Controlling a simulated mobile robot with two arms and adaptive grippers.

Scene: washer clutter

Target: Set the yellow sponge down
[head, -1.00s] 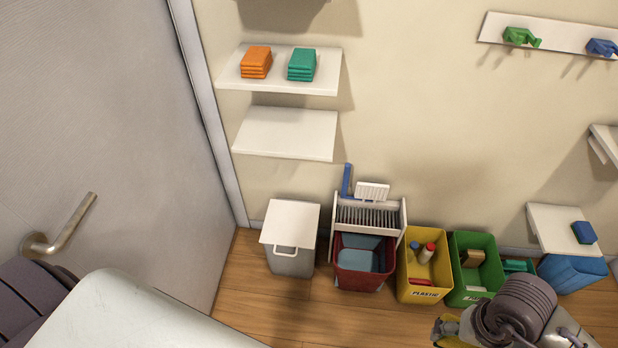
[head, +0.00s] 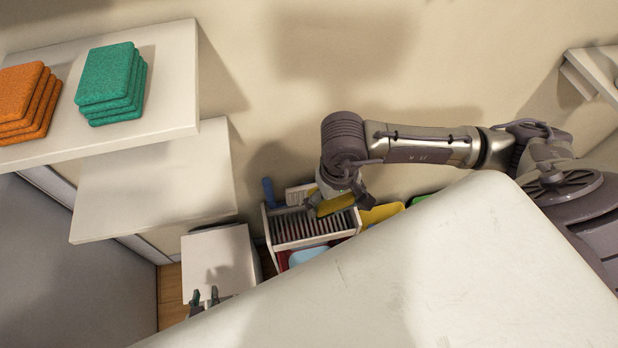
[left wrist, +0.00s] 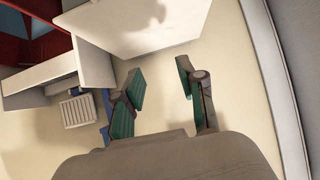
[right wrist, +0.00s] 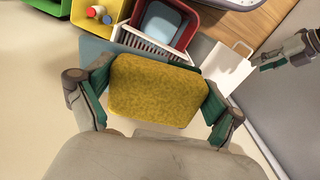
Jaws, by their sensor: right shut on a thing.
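The yellow sponge (head: 336,204) is held between the fingers of my right gripper (head: 335,198), in front of the wall and over the white dish rack (head: 290,228). In the right wrist view the sponge (right wrist: 157,88) fills the space between the fingers, its broad face toward the camera. My left gripper (head: 205,299) is low at the left in the head view, by the white lidded bin (head: 218,262). The left wrist view shows its fingers apart with nothing between them. Two shelves are at the left; the lower shelf (head: 155,190) is bare.
The upper shelf (head: 165,105) carries an orange sponge stack (head: 25,100) and a teal sponge stack (head: 112,82). A red bin (right wrist: 187,14) and a yellow bin (right wrist: 112,8) stand below the rack area. My own white body covers the lower right of the head view.

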